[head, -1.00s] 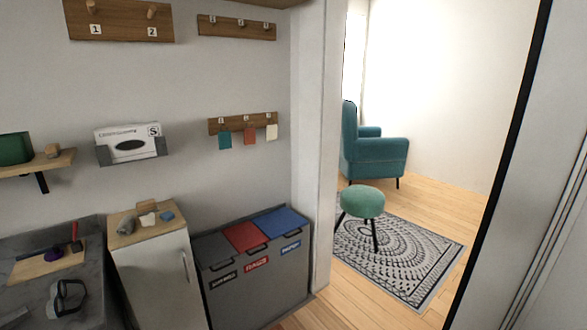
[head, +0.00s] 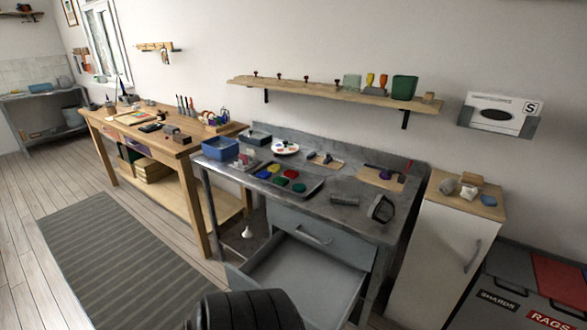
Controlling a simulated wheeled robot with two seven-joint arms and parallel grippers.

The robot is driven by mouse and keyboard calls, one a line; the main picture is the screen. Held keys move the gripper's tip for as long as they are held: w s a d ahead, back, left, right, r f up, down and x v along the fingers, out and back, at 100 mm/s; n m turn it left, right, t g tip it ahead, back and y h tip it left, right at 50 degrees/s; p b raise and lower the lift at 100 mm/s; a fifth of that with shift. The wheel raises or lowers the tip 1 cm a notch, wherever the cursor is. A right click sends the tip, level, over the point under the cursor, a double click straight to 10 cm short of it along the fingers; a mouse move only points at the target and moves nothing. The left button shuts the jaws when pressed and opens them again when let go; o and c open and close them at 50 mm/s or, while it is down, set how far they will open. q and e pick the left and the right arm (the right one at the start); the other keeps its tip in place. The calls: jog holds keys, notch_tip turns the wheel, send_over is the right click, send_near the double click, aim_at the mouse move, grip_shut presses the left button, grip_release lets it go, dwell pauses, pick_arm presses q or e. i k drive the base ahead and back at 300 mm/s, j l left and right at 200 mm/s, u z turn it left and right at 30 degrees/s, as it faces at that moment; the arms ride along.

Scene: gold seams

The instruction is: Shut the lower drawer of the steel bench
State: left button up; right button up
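The steel bench (head: 330,213) stands against the wall in the middle of the head view. Its upper drawer (head: 345,246) is shut, with a bar handle on the front. The lower drawer (head: 310,278) is pulled well out toward me, and its inside looks empty. A dark ribbed part, which looks like part of my own arm, covers some of the drawer's near side. Neither of my grippers shows.
A wooden workbench (head: 163,146) with tools stands to the left, and a white cabinet (head: 438,262) to the right. A small white item (head: 248,232) is below the bench's left end. Open floor with a striped rug (head: 135,260) lies at front left.

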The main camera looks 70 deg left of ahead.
aim_at(325, 289)
jog(key=u, duration=2.45)
